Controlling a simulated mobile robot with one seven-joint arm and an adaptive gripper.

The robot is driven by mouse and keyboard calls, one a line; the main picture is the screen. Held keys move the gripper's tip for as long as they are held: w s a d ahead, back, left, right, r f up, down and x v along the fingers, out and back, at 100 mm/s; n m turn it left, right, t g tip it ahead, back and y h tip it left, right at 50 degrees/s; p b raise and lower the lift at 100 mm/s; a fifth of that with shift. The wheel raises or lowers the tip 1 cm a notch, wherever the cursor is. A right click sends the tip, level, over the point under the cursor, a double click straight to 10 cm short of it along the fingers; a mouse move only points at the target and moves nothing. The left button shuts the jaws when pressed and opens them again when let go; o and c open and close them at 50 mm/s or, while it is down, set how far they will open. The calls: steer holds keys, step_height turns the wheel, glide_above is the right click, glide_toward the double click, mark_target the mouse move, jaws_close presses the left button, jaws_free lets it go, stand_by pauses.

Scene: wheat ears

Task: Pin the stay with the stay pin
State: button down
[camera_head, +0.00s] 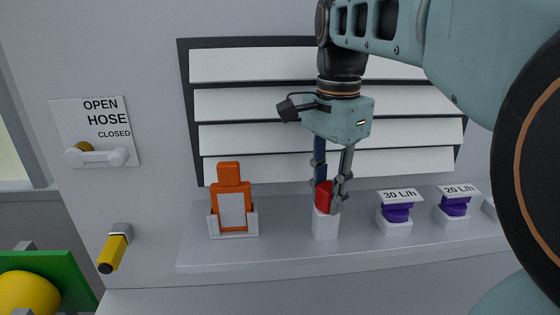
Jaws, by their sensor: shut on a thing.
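My gripper (329,203) points down over the grey shelf, its fingers shut on a red piece (323,196). The red piece is at the top of a small white block-shaped holder (325,224) on the shelf. Its lower end is hidden, so I cannot tell whether it is still seated in the holder or just above it. The red piece may be the stay pin; no label shows on it. I cannot make out for certain which thing is the stay.
An orange piece (229,175) stands in a white holder on the shelf (280,254). Purple parts (397,212) with flow labels stand at right. Louvre slats (250,66) are behind. A yellow-ended handle (113,252), hose lever (100,157) and green panel (62,272) are at left.

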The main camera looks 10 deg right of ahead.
step_height(320, 180, up, 10)
steer(key=shift+p, duration=0.9)
steer(key=shift+f, duration=0.1)
